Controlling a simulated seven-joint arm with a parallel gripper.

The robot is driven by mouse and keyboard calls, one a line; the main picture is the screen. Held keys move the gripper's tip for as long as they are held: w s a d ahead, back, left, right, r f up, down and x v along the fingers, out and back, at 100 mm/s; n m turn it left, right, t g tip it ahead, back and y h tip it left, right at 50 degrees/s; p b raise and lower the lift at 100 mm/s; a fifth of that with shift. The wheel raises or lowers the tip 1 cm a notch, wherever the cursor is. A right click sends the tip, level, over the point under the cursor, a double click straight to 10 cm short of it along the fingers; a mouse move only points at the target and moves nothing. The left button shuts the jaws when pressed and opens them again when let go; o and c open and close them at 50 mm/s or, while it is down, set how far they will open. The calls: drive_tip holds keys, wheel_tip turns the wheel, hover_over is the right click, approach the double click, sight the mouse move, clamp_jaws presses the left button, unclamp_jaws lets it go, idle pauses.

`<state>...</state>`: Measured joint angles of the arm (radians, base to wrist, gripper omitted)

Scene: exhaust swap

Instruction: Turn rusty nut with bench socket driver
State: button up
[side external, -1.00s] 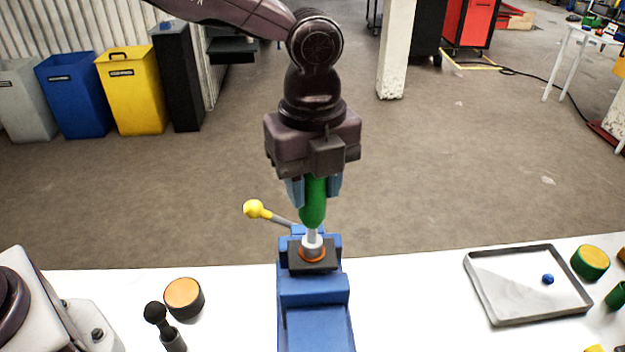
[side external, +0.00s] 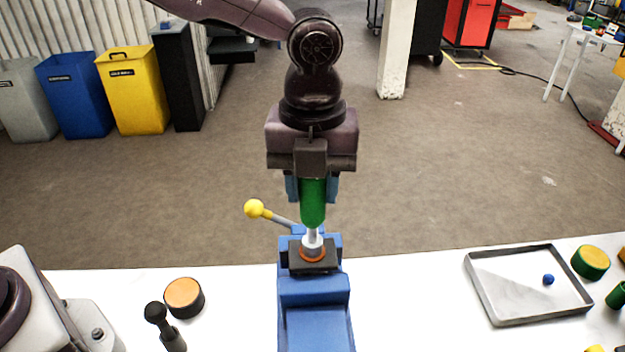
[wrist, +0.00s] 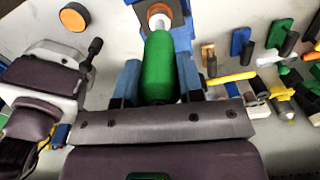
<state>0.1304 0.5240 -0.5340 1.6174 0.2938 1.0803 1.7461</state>
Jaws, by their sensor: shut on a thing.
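My gripper (side external: 312,188) is shut on the green handle of the socket driver (side external: 313,210), which stands upright below it. The driver's grey socket (side external: 312,243) sits down over the nut place on a dark plate (side external: 300,263). An orange-brown ring, likely the rusty nut (side external: 313,257), shows around the socket's foot; the rest is hidden. The plate rests on the blue vise (side external: 314,292). In the wrist view the green handle (wrist: 158,70) lies between the two blue fingers, with the socket (wrist: 159,20) at its far end.
The vise's yellow-knobbed lever (side external: 254,208) sticks out left. An orange-topped round block (side external: 184,296) and a black-knobbed post (side external: 160,320) stand left. A grey tray (side external: 510,287) with a blue ball (side external: 548,279) lies right. White table is clear between.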

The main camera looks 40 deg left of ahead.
drive_tip(key=shift+n, duration=0.3)
drive_tip(key=shift+r, duration=0.15)
drive_tip(key=shift+r, duration=0.85)
drive_tip(key=shift+r, duration=1.2)
